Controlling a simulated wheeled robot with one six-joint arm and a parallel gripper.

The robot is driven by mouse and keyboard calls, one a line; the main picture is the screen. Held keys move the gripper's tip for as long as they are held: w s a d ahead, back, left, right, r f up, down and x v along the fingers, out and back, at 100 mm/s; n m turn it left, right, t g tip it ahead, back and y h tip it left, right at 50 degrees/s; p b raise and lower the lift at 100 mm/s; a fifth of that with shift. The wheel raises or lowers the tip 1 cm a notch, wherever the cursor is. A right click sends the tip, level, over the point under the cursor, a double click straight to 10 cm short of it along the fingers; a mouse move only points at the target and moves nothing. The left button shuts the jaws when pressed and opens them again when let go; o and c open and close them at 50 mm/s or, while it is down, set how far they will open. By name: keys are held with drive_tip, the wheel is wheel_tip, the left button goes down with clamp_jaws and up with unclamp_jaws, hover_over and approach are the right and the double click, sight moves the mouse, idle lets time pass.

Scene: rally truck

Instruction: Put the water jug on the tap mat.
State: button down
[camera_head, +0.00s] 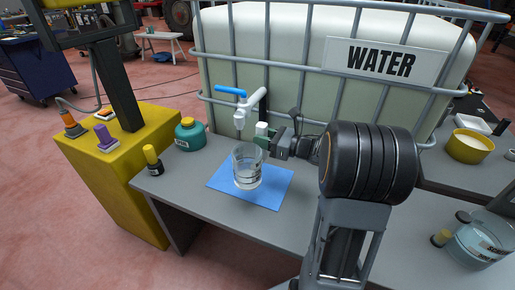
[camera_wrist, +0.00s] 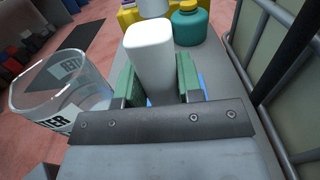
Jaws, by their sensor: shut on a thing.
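The water jug (camera_head: 247,170) is a clear vessel with a white handle (camera_head: 262,129). My gripper (camera_head: 264,139) is shut on that handle from the right. In the wrist view the green fingers (camera_wrist: 160,85) stand on both sides of the white handle (camera_wrist: 150,48), and the clear jug (camera_wrist: 60,90) with part of its label shows at the left. The jug looks upright, over the middle of the blue tap mat (camera_head: 270,196), below the tap (camera_head: 240,112). I cannot tell whether its base touches the mat.
The white water tank (camera_head: 270,60) in its grey cage stands behind the grey bench (camera_head: 190,190). A teal bottle (camera_head: 190,134) and a dark yellow-capped bottle (camera_head: 152,160) stand left of the mat. Another clear jug (camera_head: 482,240) is at the lower right.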

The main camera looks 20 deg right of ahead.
drive_tip(key=w+f, duration=0.2)
drive_tip(key=f, duration=0.1)
drive_tip(key=w+f, duration=0.2)
drive_tip(key=f, duration=0.1)
drive_tip(key=w+d+f, duration=0.1)
drive_tip(key=w+f, duration=0.1)
drive_tip(key=f, duration=0.1)
drive_tip(key=shift+d+p, duration=0.1)
drive_tip(key=shift+p, duration=0.2)
drive_tip(key=shift+f, duration=0.3)
drive_tip(key=shift+f+b, duration=0.2)
drive_tip(key=shift+b, duration=0.15)
drive_tip(key=c, duration=0.8)
unclamp_jaws()
drive_tip(key=shift+r, duration=0.2)
